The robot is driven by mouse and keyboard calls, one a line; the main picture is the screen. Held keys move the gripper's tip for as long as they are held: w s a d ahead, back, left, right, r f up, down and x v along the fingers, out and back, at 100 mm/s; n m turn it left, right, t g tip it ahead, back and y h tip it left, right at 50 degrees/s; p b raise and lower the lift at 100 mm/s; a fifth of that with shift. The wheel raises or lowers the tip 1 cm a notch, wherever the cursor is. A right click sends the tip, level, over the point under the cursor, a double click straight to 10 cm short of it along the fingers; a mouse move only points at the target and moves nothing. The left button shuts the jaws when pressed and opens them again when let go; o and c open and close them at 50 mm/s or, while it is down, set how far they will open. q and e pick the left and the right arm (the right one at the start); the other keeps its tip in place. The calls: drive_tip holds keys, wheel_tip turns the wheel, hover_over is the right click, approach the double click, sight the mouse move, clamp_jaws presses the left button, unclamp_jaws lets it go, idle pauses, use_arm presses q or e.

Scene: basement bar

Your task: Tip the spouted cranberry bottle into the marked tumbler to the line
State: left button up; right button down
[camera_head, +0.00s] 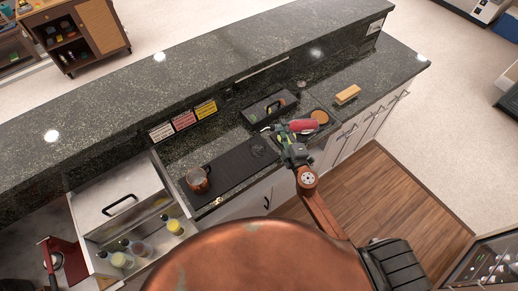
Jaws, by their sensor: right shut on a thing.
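The cranberry bottle (303,126) is red and lies close to horizontal over the counter, its narrow end pointing left. My right gripper (287,136) is shut on it near that end and partly covers it. A small pale shape at the narrow end is too small to tell as spout or glass. I cannot make out the marked tumbler or its line. A copper mug (197,180) stands on the black bar mat (235,168), left of the bottle. My left gripper is not in view.
A black lidded caddy (268,107) sits behind the bottle. A round tan disc (320,116) and a wooden block (347,95) are to its right. Small signs (184,120) stand along the raised ledge. Several bottles (142,248) stand in the well at lower left. The right counter is mostly clear.

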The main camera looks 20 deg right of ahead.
drive_tip(key=shift+d+f+n+b, duration=0.1)
drive_tip(key=shift+f+n+b, duration=0.9)
drive_tip(key=shift+b, duration=0.45)
drive_tip(key=shift+f, duration=0.15)
drive_tip(key=shift+r, duration=0.35)
drive_tip(key=shift+r+n, duration=0.1)
drive_tip(key=shift+n, duration=0.2)
drive_tip(key=shift+r+n, duration=0.25)
drive_tip(key=shift+n, duration=0.15)
idle(5.3)
